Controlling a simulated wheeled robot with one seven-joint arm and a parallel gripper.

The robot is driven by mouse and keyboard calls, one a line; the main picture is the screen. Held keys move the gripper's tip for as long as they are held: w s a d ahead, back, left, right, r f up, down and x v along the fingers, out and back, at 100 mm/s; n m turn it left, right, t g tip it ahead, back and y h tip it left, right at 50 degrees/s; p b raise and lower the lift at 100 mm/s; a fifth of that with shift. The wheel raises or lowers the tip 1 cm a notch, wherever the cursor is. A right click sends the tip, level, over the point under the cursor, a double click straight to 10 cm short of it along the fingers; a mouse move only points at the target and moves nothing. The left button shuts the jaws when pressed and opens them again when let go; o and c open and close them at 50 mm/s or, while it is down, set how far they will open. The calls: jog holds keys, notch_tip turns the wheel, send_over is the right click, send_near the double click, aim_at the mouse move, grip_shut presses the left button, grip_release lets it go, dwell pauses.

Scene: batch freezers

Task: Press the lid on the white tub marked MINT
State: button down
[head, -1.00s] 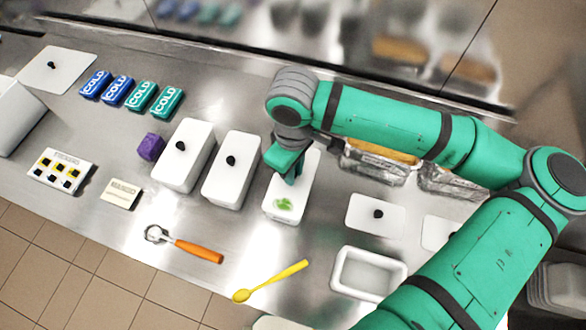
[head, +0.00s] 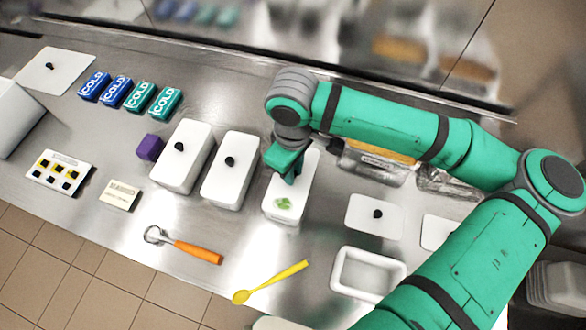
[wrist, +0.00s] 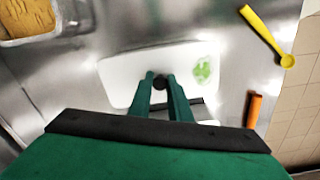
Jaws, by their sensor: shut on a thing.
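A white tub (head: 281,217) stands upright in the middle of the counter, to the right of two other lidded tubs. A white lid (head: 300,187) with a green leaf mark covers its top, and it also shows in the wrist view (wrist: 120,77). My gripper (head: 290,180) is directly above the lid, fingers pointing down. In the wrist view its fingertips (wrist: 160,82) are shut on the lid's black knob (wrist: 160,83). I cannot read any MINT lettering. Whether the lid is fully seated on the rim cannot be told.
Two white tubs with black-knobbed lids (head: 182,157) (head: 231,170) stand close on the left. An open white tub (head: 398,267) and a loose lid (head: 362,204) lie to the right. A yellow spoon (head: 272,282) and orange-handled scoop (head: 198,252) lie in front. Clear-sided pans (head: 372,168) stand behind.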

dwell(0.4)
jog(key=c, duration=1.1)
grip_release()
jog(key=shift+r, duration=3.45)
grip_shut()
jog(key=shift+f, duration=2.4)
